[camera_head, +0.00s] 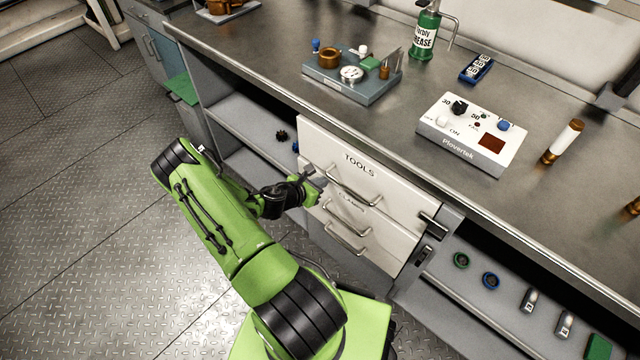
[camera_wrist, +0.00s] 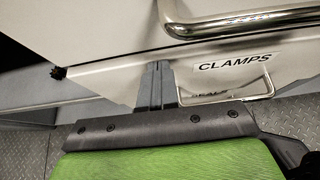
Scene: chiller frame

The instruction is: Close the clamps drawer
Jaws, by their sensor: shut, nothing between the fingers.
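The clamps drawer (camera_head: 351,206) is the middle of the white drawers under the bench, below the TOOLS drawer (camera_head: 325,151). Its CLAMPS label shows clearly in the wrist view (camera_wrist: 235,62). My gripper (camera_head: 321,178) is in front of the left part of the drawers. In the wrist view my gripper (camera_wrist: 157,68) is shut and empty, with its fingertips at the clamps drawer front, left of the label. I cannot tell whether they touch it. Whether the drawer is flush or slightly out is unclear. My gripper and the bar handles partly hide its front in the head view.
A lower drawer with a bar handle (camera_head: 345,241) is below. Open shelves flank the drawers; the right shelf (camera_head: 470,284) holds rings, weights and a green block. On the bench (camera_head: 400,115) are a control box (camera_head: 472,133), an instrument tray and a grease bottle (camera_head: 424,36). The floor at left is clear.

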